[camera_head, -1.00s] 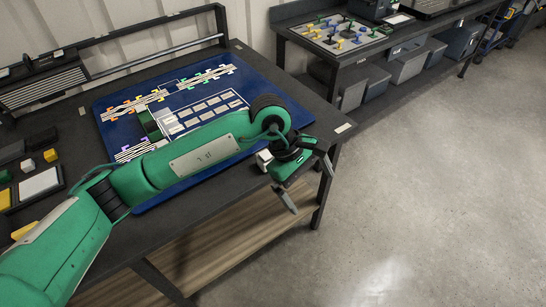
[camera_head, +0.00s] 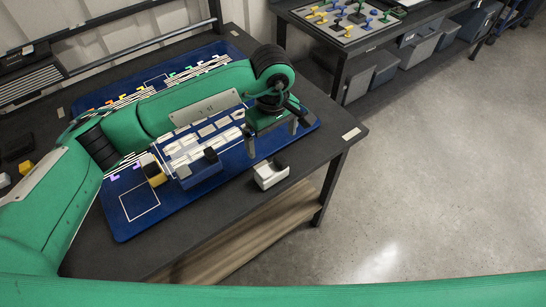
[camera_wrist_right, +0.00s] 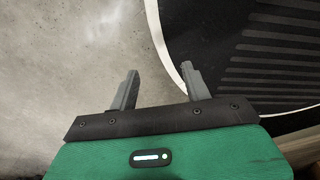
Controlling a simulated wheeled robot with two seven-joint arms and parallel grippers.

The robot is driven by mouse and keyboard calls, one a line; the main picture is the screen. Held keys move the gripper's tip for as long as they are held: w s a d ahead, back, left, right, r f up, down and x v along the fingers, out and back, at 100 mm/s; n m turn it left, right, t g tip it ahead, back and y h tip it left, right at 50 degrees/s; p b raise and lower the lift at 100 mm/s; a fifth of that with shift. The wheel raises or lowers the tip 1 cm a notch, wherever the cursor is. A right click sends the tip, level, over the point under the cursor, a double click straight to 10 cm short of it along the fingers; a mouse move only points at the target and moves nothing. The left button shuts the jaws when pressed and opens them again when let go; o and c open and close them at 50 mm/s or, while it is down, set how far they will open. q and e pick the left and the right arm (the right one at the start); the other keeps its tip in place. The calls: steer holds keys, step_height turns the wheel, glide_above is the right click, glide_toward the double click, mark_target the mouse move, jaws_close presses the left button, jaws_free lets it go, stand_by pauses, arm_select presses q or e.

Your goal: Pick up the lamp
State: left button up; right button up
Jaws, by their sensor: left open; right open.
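I cannot make out for certain which object is the lamp. My left gripper (camera_head: 272,132) is open and empty, over the right part of the blue board (camera_head: 135,228) on the dark table. A small white and grey block-like object (camera_head: 270,174) stands below it in the picture, near the table's front edge, apart from the fingers. A yellow and black piece (camera_head: 154,172) and a blue block with a dark top (camera_head: 203,170) are on the board to the left. My right gripper (camera_wrist_right: 160,72) is open and empty in the right wrist view, with grey floor and a dark ribbed surface beyond it.
My left arm hides part of the board. White cards (camera_head: 190,143) lie on the board. A second table (camera_head: 350,50) holds a board with colored pegs (camera_head: 345,15). Grey bins (camera_head: 408,65) stand under it. Open floor (camera_head: 440,170) lies to the right.

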arm_select(q)
steer(key=p, duration=0.2)
glide_above(272, 170)
steer(key=f, duration=0.6)
steer(key=shift+w+f, duration=0.2)
steer(key=shift+f, duration=0.15)
steer(key=shift+s+f+p, duration=0.1)
steer(key=shift+f+p, duration=0.55)
steer(key=shift+f, duration=0.55)
step_height(272, 170, down, 3)
steer(key=shift+s+f+p, duration=0.1)
steer(key=shift+s+p, duration=0.05)
steer(key=shift+p, duration=0.65)
steer(key=shift+f, duration=0.5)
steer(key=c, duration=1)
steer(key=shift+c, duration=0.3)
arm_select(e)
steer(key=r, duration=0.1)
steer(key=s+r, duration=0.1)
steer(key=r, duration=0.3)
steer(key=shift+s, duration=0.4)
arm_select(q)
steer(key=shift+r, duration=0.15)
